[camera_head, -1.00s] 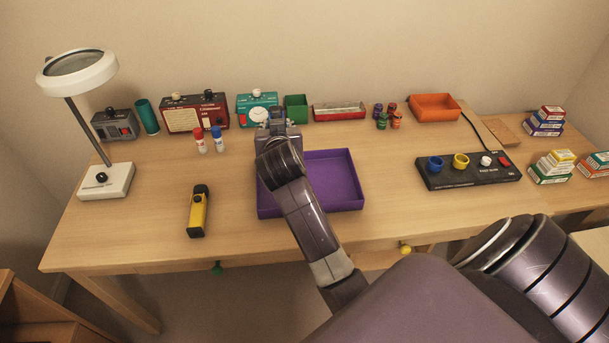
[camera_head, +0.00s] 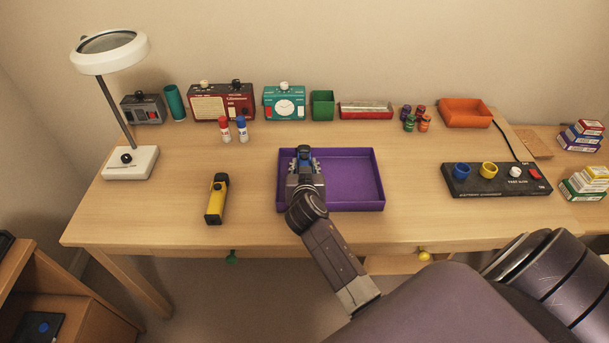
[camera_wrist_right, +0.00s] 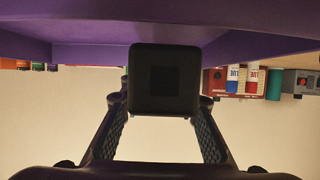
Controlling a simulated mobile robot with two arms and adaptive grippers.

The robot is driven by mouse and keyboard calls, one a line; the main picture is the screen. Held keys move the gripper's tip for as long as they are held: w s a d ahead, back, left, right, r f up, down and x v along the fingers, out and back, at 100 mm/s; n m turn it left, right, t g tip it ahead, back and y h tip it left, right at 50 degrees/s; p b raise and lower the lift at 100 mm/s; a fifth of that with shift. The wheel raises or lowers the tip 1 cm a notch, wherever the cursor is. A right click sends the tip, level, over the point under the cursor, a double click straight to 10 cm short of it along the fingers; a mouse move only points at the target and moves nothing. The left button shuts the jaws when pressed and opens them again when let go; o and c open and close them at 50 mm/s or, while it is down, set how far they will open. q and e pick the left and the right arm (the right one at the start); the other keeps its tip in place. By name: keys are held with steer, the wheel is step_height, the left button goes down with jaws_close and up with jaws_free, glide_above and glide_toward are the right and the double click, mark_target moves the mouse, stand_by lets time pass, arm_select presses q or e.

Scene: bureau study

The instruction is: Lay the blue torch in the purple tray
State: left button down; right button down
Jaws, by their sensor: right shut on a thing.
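The blue torch (camera_head: 304,151) is between the fingers of my right gripper (camera_head: 304,165), with only a small blue and dark part showing in the head view. In the right wrist view its dark square end (camera_wrist_right: 165,80) faces the camera, and my right gripper (camera_wrist_right: 163,125) is shut on it. The purple tray (camera_head: 355,180) is a shallow open box, with torch and gripper over its left part. The tray (camera_wrist_right: 85,30) also fills the top of the wrist view. I cannot tell whether the torch touches its floor. My left gripper is not in view.
A yellow and black torch (camera_head: 216,198) lies left of the tray.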

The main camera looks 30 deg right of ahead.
steer(key=shift+f, duration=1.85)
steer(key=shift+f+b, duration=0.1)
steer(key=shift+b, duration=0.2)
steer(key=shift+f, duration=0.15)
steer(key=c, duration=1.5)
jaws_free()
steer(key=shift+o, duration=0.2)
steer(key=shift+r, duration=0.2)
steer(key=v, duration=1.2)
steer(key=shift+r, duration=0.1)
